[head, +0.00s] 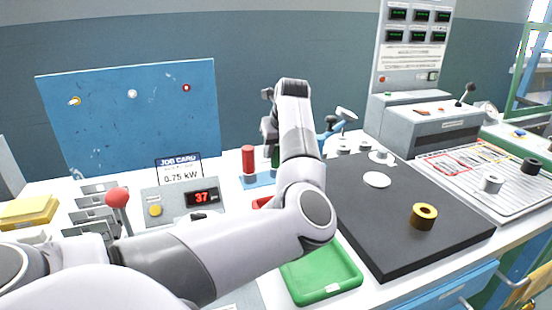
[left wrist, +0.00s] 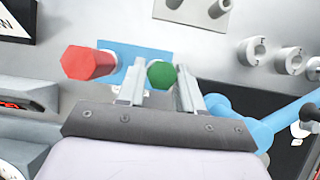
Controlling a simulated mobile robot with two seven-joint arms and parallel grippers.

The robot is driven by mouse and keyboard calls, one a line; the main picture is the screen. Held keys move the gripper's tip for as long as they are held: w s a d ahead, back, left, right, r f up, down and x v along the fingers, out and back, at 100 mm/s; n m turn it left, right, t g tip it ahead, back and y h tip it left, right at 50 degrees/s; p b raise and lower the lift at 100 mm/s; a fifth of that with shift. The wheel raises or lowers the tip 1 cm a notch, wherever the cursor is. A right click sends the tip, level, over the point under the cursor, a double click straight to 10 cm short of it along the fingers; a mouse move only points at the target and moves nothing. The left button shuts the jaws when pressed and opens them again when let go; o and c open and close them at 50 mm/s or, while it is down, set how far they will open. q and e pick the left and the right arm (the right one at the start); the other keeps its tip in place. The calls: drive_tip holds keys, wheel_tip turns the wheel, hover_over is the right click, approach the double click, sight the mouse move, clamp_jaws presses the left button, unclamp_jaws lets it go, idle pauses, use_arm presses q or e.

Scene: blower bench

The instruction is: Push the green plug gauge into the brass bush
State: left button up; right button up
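The green plug gauge (left wrist: 161,74) shows its hexagonal end between the two fingers of my left gripper (left wrist: 160,83) in the left wrist view. The fingers stand apart on either side of it, with what look like narrow gaps. In the head view only a strip of the green gauge (head: 275,159) shows, beside my left arm, which hides the fingertips. A red plug gauge (head: 248,160) stands next to it on a blue stand (head: 256,182). The brass bush (head: 424,216) sits on the dark mat (head: 390,245) at the right, its hole facing up. My right gripper is not in view.
A green tray (head: 330,284) lies in front of the mat. A white disc (head: 377,180) and several grey parts lie towards the mat's back. A blue jointed fixture (head: 338,122) rises behind my arm. A red-knobbed lever (head: 117,198) stands at the left.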

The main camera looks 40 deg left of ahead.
use_arm(q)
drive_tip(key=shift+r, duration=0.1)
drive_tip(key=shift+r+p, duration=1.65)
drive_tip(key=shift+r, duration=0.9)
